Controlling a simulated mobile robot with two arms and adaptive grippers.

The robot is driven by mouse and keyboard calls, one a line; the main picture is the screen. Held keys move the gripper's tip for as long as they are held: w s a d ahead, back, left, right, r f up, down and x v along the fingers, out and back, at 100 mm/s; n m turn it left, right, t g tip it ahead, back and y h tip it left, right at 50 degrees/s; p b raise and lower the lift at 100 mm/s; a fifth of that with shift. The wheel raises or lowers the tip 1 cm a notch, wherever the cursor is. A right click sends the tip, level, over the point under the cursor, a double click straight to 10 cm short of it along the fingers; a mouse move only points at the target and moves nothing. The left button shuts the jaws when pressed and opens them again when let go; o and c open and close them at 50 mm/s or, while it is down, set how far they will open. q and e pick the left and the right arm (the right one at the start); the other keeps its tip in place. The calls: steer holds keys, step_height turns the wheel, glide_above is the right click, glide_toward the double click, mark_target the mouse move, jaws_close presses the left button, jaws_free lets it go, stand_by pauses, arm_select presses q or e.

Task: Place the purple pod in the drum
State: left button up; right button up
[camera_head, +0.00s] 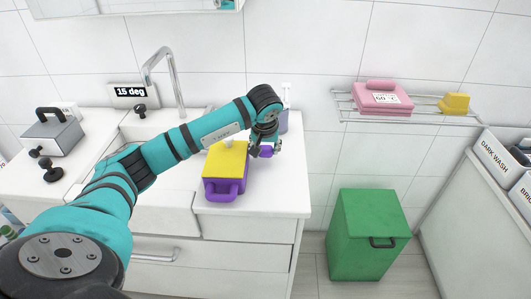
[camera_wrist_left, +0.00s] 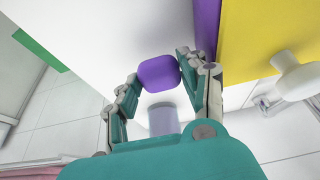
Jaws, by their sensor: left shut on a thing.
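The purple pod (camera_head: 266,151) is a small rounded block at the right side of the white counter. My left gripper (camera_head: 264,146) is shut on it, just right of a yellow and purple box (camera_head: 225,165). In the left wrist view the pod (camera_wrist_left: 159,73) sits between the two fingertips of the gripper (camera_wrist_left: 157,76), over the white counter top. Whether the pod touches the counter is hard to tell. I cannot make out a drum in either view. My right gripper is not in view.
A pale bottle (camera_head: 283,122) stands behind the gripper. A tap (camera_head: 165,75) and sink lie left. A green bin (camera_head: 366,235) stands on the floor right of the counter. A wall rack (camera_head: 405,118) holds a pink bundle (camera_head: 382,97) and a yellow block (camera_head: 454,103).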

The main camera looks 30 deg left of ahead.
arm_select(q)
steer(key=shift+f, duration=1.2)
steer(key=shift+f, duration=0.1)
steer(key=o, duration=0.7)
steer(key=shift+c, duration=0.2)
